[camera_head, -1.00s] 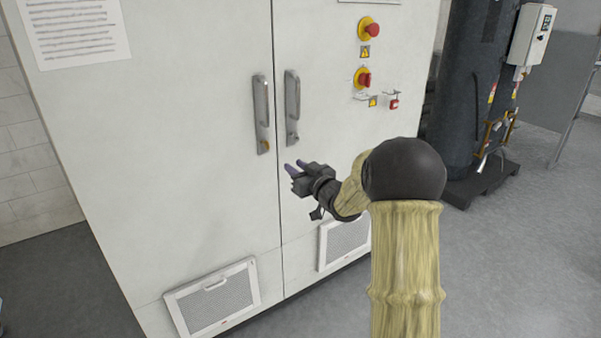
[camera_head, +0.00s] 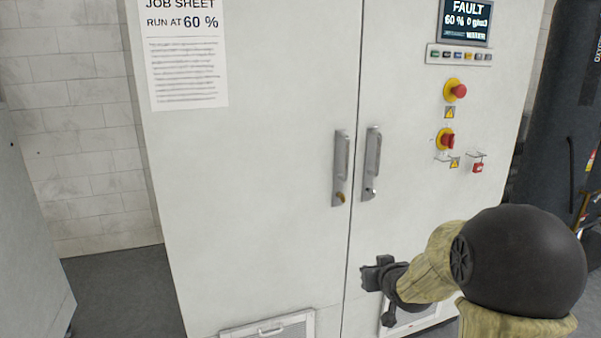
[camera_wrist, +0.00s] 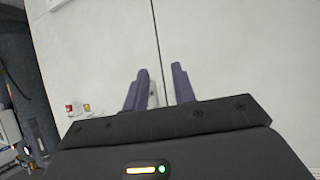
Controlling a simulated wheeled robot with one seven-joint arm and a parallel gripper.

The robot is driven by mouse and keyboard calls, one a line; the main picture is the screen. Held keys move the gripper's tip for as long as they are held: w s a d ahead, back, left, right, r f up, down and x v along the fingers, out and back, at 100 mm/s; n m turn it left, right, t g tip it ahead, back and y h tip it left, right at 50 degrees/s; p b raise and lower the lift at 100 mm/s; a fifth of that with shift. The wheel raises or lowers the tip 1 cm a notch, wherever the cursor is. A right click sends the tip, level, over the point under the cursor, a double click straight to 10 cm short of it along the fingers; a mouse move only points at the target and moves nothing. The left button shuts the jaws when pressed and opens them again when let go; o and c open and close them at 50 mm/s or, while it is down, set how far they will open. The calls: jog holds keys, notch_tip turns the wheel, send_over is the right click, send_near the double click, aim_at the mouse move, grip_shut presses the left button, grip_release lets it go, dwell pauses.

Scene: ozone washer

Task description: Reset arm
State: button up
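My gripper (camera_head: 374,272) is in front of the white cabinet's right door, low and a little right of the seam, below the door handles. In the wrist view its two purple fingers (camera_wrist: 161,76) stand apart with nothing seen held between them. They point at the cabinet face near the door seam. Part of a pale handle shows behind and between the fingers. In the head view the fingertips are hard to make out. My arm comes in from the lower right, bent at a dark round joint.
The cabinet (camera_head: 270,150) has a left handle (camera_head: 341,165) and a right handle (camera_head: 371,162), both upright. A red knob (camera_head: 446,140), an emergency button (camera_head: 457,91) and a display reading FAULT (camera_head: 465,22) are on its right. A dark tank (camera_head: 570,110) stands further right.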

jog(key=s+a+f+g, duration=0.2)
jog(key=s+f+g, duration=0.1)
jog(key=s, duration=0.6)
jog(key=s+a+f+m+g, duration=0.15)
jog(key=s+g, duration=0.25)
jog(key=s, duration=0.5)
jog(key=s+a+f+g, duration=0.1)
jog(key=s+f+g, duration=0.2)
jog(key=s, duration=0.6)
notch_tip(320, 180, up, 18)
jog(key=w+p, duration=0.1)
jog(key=p, duration=1.7)
jog(key=shift+f+h, duration=0.2)
jog(key=shift+h, duration=0.2)
jog(key=shift+w+f, duration=0.1)
